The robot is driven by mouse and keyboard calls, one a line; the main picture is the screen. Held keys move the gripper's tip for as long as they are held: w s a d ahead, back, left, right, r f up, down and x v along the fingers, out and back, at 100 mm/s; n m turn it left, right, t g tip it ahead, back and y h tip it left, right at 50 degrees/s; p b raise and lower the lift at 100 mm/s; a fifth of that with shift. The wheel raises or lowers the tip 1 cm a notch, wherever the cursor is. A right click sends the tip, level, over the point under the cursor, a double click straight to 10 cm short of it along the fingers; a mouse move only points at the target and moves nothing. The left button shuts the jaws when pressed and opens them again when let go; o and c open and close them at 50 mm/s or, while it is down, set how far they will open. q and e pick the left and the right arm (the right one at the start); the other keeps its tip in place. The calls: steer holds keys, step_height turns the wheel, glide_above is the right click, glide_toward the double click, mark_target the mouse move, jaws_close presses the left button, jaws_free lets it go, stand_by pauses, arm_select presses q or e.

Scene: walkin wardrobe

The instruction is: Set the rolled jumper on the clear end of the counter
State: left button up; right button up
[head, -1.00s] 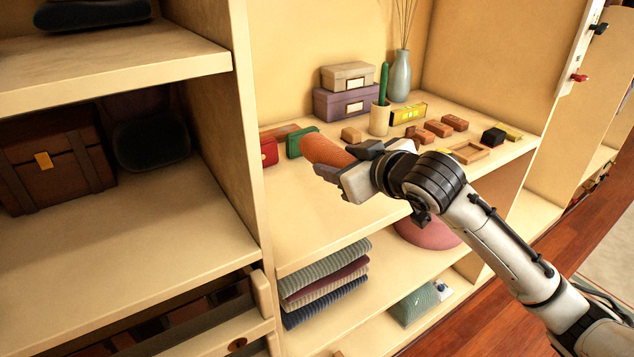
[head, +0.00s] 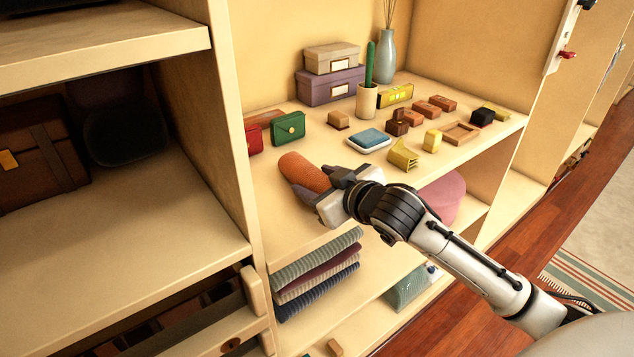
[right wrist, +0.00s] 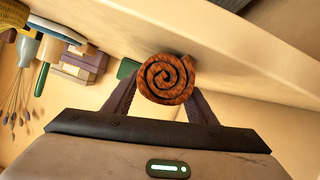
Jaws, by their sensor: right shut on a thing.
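The rolled jumper (head: 304,172) is an orange-brown roll at the left end of the counter (head: 285,220). My right gripper (head: 318,188) is shut on it from the front right, with a finger along its side. In the right wrist view the jumper's spiral end (right wrist: 166,79) sits between the two fingers, close to the counter surface. I cannot tell whether it touches the counter. My left gripper is not in view.
A green purse (head: 288,128) and a red purse (head: 253,138) stand just behind the jumper. Several small boxes, a blue-topped dish (head: 369,140) and a yellow holder (head: 403,155) occupy the middle and right. Folded knits (head: 318,272) lie on the shelf below.

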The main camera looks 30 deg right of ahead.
steer(key=o, duration=1.1)
steer(key=shift+o, duration=0.2)
steer(key=v, duration=1.2)
steer(key=shift+p, duration=0.3)
